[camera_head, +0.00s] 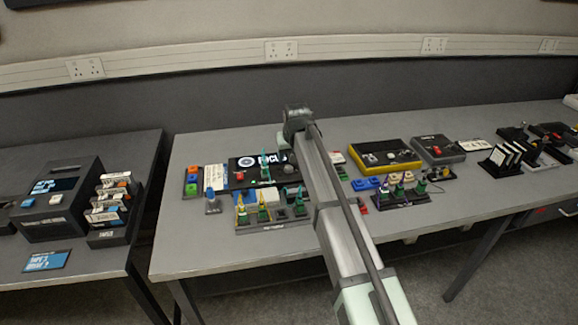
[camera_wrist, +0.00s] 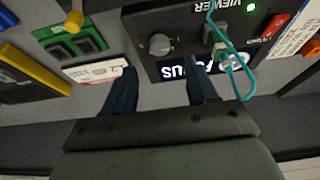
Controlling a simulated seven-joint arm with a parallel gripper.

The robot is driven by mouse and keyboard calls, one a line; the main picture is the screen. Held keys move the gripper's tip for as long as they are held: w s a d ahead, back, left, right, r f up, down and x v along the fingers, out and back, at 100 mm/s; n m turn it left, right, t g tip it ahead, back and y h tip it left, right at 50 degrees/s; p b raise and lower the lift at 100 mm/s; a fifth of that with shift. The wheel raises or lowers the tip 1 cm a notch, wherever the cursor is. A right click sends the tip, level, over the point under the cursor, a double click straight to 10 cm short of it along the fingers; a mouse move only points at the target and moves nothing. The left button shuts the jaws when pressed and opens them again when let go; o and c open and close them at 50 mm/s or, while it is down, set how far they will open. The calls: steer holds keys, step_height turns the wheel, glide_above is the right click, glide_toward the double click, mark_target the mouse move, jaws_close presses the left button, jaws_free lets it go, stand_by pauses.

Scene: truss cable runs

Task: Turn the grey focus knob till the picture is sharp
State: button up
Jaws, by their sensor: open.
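The grey focus knob (camera_wrist: 160,45) sits on a dark viewer box, which is upside down in the wrist view. My gripper (camera_wrist: 160,66) is open, its dark fingers apart and pointing toward the knob, one to each side of its line; nothing is between them. I cannot tell the height of the fingertips over the box. The box's screen (camera_wrist: 178,72) shows white letters reading FOCUS, partly hidden by the right finger. My fingers are hidden there.
A teal cable (camera_wrist: 235,55) loops over a plug beside the knob. A red switch (camera_wrist: 279,24) and a green lamp (camera_wrist: 252,7) are on the box. A white card (camera_wrist: 95,70) and green blocks (camera_wrist: 78,42) lie left of it. A yellow-edged box (camera_head: 384,156) stands right of my arm.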

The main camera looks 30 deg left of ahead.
mark_target(289, 168)
steer(key=x, duration=0.6)
steer(key=shift+w+a+f, duration=0.1)
steer(key=shift+w+f, duration=0.05)
steer(key=shift+f, duration=0.25)
steer(key=shift+c, duration=0.3)
steer(key=c, duration=1)
steer(key=m+t+h, duration=0.1)
steer(key=m, duration=0.2)
steer(key=shift+a+m, duration=0.15)
steer(key=shift+m, duration=0.15)
steer(key=shift+a+m+h, duration=0.1)
steer(key=shift+m+h, duration=0.7)
steer(key=shift+m, duration=1.2)
